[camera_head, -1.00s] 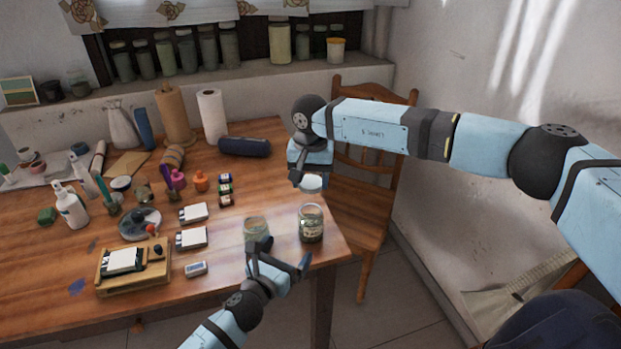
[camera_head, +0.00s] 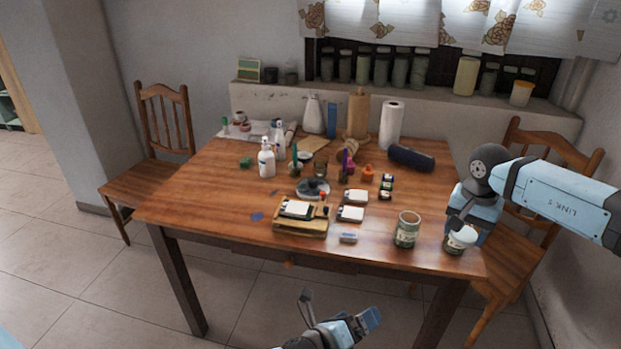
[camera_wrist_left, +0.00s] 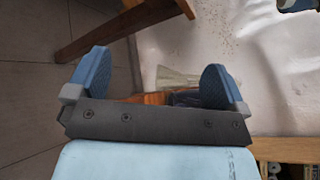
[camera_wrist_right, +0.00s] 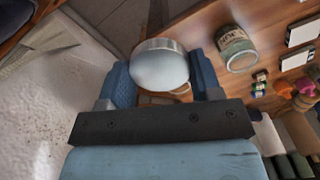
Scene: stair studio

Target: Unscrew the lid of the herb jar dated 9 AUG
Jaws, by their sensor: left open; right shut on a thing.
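Two glass herb jars stand at the table's front right. The left jar (camera_head: 407,231) has an open top; it also shows in the right wrist view (camera_wrist_right: 236,50). The right jar (camera_head: 454,246) is partly hidden by a whitish lid (camera_head: 465,234) at its top. My right gripper (camera_head: 462,222) is shut on this lid, seen between its fingers in the right wrist view (camera_wrist_right: 160,65). I cannot tell whether lid and jar touch. The dates are too small to read. My left gripper (camera_head: 338,308) is open and empty, in front of the table edge and apart from the jars.
On the table (camera_head: 215,215) are a wooden stand (camera_head: 300,228), white-topped boxes (camera_head: 351,213), a small device (camera_head: 348,238), bottles (camera_head: 267,160), a paper roll (camera_head: 391,125) and a dark blue roll (camera_head: 411,157). A chair (camera_head: 540,240) stands close by on the right. The floor in front is clear.

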